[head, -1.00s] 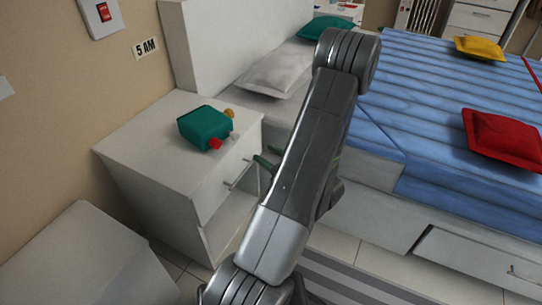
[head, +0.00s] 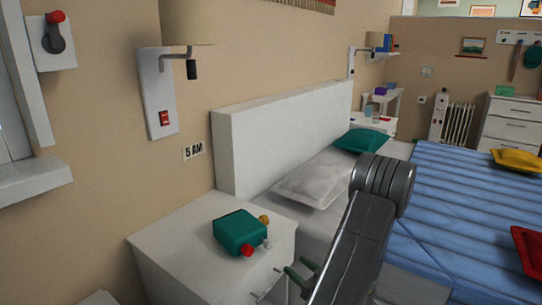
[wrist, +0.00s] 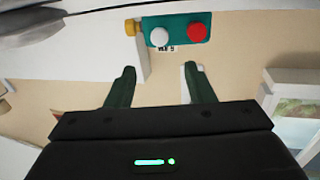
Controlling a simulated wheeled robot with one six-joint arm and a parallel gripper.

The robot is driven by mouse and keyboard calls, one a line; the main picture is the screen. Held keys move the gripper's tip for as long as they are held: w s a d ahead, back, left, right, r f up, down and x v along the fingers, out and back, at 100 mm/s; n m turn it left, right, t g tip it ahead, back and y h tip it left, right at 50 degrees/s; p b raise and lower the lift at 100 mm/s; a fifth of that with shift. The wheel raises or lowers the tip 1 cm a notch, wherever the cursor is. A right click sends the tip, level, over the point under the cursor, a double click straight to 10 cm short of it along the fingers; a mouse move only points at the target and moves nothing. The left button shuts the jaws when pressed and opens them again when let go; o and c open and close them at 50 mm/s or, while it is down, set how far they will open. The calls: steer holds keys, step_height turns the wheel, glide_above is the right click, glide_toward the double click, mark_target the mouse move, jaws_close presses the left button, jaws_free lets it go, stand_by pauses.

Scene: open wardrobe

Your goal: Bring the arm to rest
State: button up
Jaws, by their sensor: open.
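My arm (head: 355,245) rises in front of the bed in the head view, bent at a grey ribbed joint. My gripper (head: 301,270) shows partly beside it, with dark green fingers near the front of the white nightstand (head: 170,245). In the wrist view my gripper (wrist: 158,80) is open, with nothing between its fingers. A teal box (head: 240,230) with red, white and yellow knobs sits on the nightstand, apart from the fingers. It also shows at the top of the wrist view (wrist: 177,27).
The bed with a blue striped cover (head: 440,200) fills the right side. A grey pillow (head: 315,182) and a green pillow (head: 362,140) lie by the white headboard (head: 285,135). A wall lamp (head: 187,30) and a red switch (head: 164,118) are above the nightstand.

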mark_target(270, 245)
steer(key=b+x, duration=0.1)
steer(key=x, duration=1.1)
steer(key=shift+w+a, duration=0.1)
